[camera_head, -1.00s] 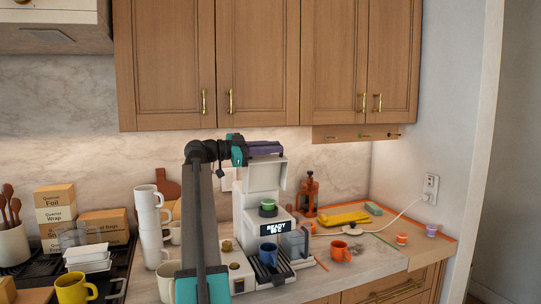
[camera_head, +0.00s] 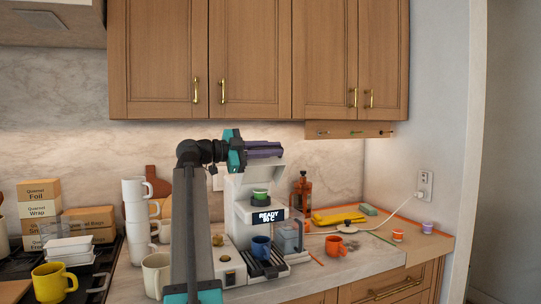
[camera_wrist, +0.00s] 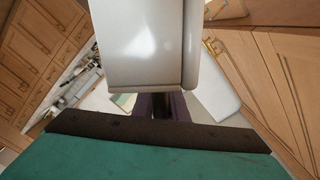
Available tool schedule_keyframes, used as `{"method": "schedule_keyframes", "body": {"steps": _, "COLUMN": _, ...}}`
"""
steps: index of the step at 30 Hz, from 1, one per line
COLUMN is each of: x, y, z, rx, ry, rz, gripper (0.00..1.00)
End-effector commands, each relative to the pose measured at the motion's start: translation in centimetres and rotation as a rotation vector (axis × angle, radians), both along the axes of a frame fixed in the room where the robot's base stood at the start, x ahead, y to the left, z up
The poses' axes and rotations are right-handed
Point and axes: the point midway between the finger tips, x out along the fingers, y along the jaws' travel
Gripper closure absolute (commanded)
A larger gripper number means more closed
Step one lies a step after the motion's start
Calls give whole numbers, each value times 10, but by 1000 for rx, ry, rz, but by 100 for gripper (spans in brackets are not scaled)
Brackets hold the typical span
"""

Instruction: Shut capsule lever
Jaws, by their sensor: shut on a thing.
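The white coffee machine (camera_head: 241,221) stands on the counter with its display reading READY. Its white lever lid (camera_head: 262,171) is raised and tilted over a green capsule (camera_head: 260,193) in the dark holder. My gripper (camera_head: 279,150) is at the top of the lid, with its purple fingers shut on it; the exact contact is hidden. In the wrist view the lid (camera_wrist: 146,48) fills the upper middle, in front of my gripper (camera_wrist: 162,107). A blue mug (camera_head: 261,246) stands on the machine's drip tray.
A stack of white mugs (camera_head: 136,214) stands left of the machine. An orange mug (camera_head: 336,246), a yellow item (camera_head: 338,218) and a brown bottle (camera_head: 301,193) are to its right. Wooden cabinets (camera_head: 250,60) hang above. A white cord (camera_head: 404,204) runs to the wall socket.

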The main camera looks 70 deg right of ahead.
Motion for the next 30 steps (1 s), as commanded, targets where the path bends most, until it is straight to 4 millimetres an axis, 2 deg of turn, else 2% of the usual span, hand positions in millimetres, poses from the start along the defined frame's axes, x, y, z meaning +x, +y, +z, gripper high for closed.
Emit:
{"method": "schedule_keyframes", "body": {"steps": 1, "x": -2, "y": 3, "z": -10, "rx": -18, "ry": -18, "rz": -2, "gripper": 100}}
{"method": "schedule_keyframes", "body": {"steps": 14, "x": -17, "y": 21, "z": -39, "rx": -173, "ry": -145, "rz": -2, "gripper": 100}}
{"method": "schedule_keyframes", "body": {"steps": 30, "x": -30, "y": 37, "z": -84, "rx": -383, "ry": -317, "rz": -1, "gripper": 100}}
